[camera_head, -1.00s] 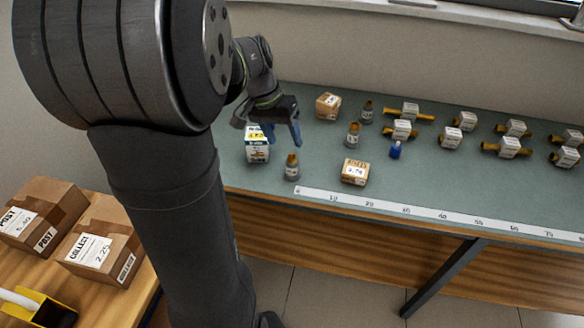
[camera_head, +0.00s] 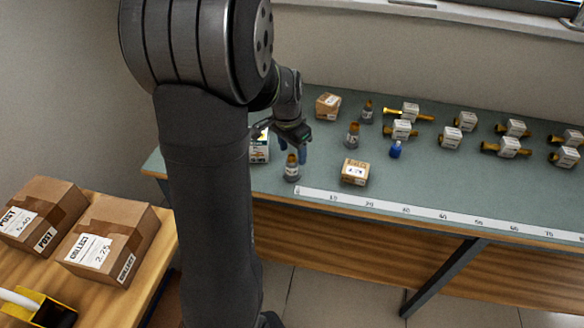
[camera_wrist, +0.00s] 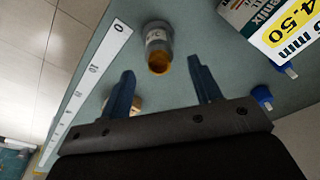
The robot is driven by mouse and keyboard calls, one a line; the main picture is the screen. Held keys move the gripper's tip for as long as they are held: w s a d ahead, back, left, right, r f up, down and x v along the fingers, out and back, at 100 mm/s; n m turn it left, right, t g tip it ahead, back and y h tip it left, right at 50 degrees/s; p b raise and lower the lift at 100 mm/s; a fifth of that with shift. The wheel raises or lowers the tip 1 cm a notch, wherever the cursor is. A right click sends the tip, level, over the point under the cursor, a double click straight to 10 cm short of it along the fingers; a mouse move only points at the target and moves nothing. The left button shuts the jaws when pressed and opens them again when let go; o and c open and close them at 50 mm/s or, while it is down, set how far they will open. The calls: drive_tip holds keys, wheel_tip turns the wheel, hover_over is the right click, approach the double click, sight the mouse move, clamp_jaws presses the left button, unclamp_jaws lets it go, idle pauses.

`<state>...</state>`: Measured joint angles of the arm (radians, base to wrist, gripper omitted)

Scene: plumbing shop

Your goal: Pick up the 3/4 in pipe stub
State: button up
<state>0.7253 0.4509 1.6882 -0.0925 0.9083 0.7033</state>
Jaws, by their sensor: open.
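Several upright grey stubs with orange-brown tops stand on the green bench. The nearest stub (camera_head: 292,170) is by the ruler's zero end; two others (camera_head: 352,138) (camera_head: 367,112) stand farther back. Their size labels are too small to read, so I cannot tell which is 3/4 in. My gripper (camera_head: 293,148) is open and empty, with blue fingers, just behind and above the nearest stub. In the wrist view this stub (camera_wrist: 157,38) shows its orange end just beyond and between the open fingertips (camera_wrist: 160,68), apart from them.
A white-and-yellow box (camera_head: 259,150) stands left of the stub, partly hidden by my arm; it also shows in the wrist view (camera_wrist: 270,25). A carton (camera_head: 354,172) is to the right. A ruler strip (camera_head: 400,208) runs along the front edge. Labelled fittings (camera_head: 508,147) fill the right.

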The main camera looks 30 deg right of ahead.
sight(292, 157)
drive_tip(key=shift+f, duration=2.75)
drive_tip(key=shift+r, duration=0.1)
clamp_jaws()
